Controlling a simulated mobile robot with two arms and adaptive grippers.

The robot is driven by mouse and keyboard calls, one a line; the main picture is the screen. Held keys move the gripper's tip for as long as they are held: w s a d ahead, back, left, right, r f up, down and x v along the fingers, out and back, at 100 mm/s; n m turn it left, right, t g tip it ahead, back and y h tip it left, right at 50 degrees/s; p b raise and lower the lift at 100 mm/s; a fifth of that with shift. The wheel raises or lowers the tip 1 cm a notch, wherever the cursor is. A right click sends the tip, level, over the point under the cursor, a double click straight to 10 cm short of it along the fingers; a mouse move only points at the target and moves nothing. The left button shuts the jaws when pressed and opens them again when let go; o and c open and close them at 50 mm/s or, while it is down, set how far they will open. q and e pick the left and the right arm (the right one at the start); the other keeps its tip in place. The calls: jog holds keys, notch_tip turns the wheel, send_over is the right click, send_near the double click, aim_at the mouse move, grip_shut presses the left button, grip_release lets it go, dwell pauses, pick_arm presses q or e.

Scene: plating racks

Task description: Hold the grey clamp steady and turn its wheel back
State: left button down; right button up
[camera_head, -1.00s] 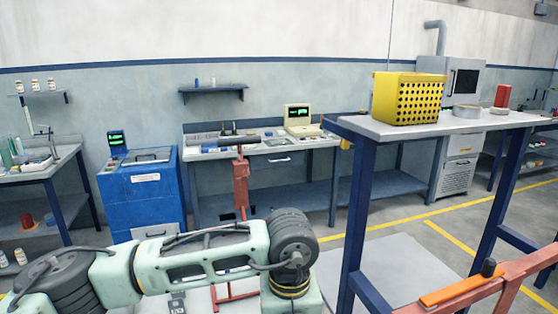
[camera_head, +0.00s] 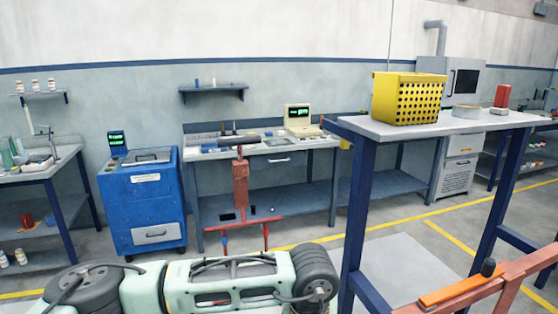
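I cannot make out a grey clamp or its wheel for certain in the head view. A red upright post (camera_head: 241,185) stands near the middle, with a dark grey bar (camera_head: 237,140) across its top and a red crossbar (camera_head: 245,219) low down. A salmon-red frame (camera_head: 515,275) at the lower right carries an orange bar (camera_head: 460,290) and a black knob (camera_head: 488,267). My pale green arm crosses the bottom from the left, but its gripper is out of view. My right gripper is also out of view.
A table (camera_head: 440,127) on blue legs at the right bears a yellow perforated box (camera_head: 407,98). A blue machine (camera_head: 145,205) stands at the left. A workbench (camera_head: 263,149) with a monitor (camera_head: 298,118) is against the wall. Grey floor lies open between.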

pick_arm(q)
jog(key=shift+s+a+f, duration=0.1)
jog(key=shift+a+f, duration=0.25)
jog(key=shift+f, duration=0.2)
jog(key=shift+w+a, duration=0.2)
jog(key=shift+a, duration=0.1)
dwell(0.3)
jog(key=shift+w+a, duration=0.15)
jog(key=shift+a, duration=0.4)
jog(key=shift+w+a, duration=0.15)
jog(key=shift+a, duration=0.85)
jog(key=shift+w, duration=0.25)
notch_tip(320, 180, up, 6)
jog(key=shift+d+r, duration=0.2)
jog(key=shift+r, duration=0.05)
